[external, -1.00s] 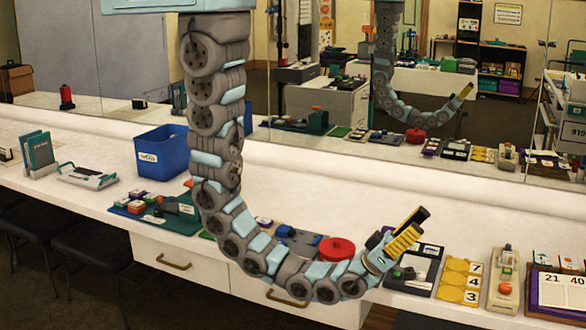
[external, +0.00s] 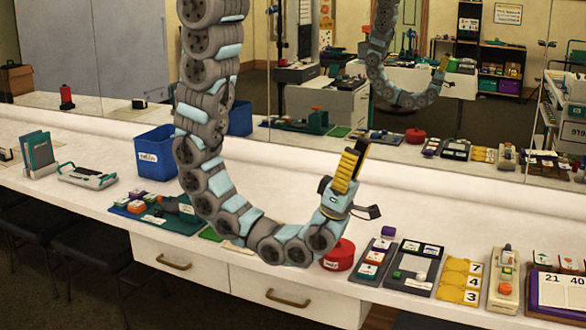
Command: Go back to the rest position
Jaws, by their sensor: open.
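My gripper (external: 352,168) is at the end of my curled, segmented arm, right of the middle in the external view. Its yellow and black fingers point up and are open, with nothing seen between them. It is raised above the white counter (external: 440,215), apart from the things on it. My arm's lowest bend hangs in front of the counter and hides part of it. A red round container (external: 339,256) sits just below the gripper, partly covered by the arm.
On the counter stand a blue bin (external: 160,152), a green mat (external: 150,212) with small parts, a grey tray (external: 413,268), yellow number cards (external: 459,281) and a purple-framed board (external: 560,290). A mirror (external: 420,110) runs along the back.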

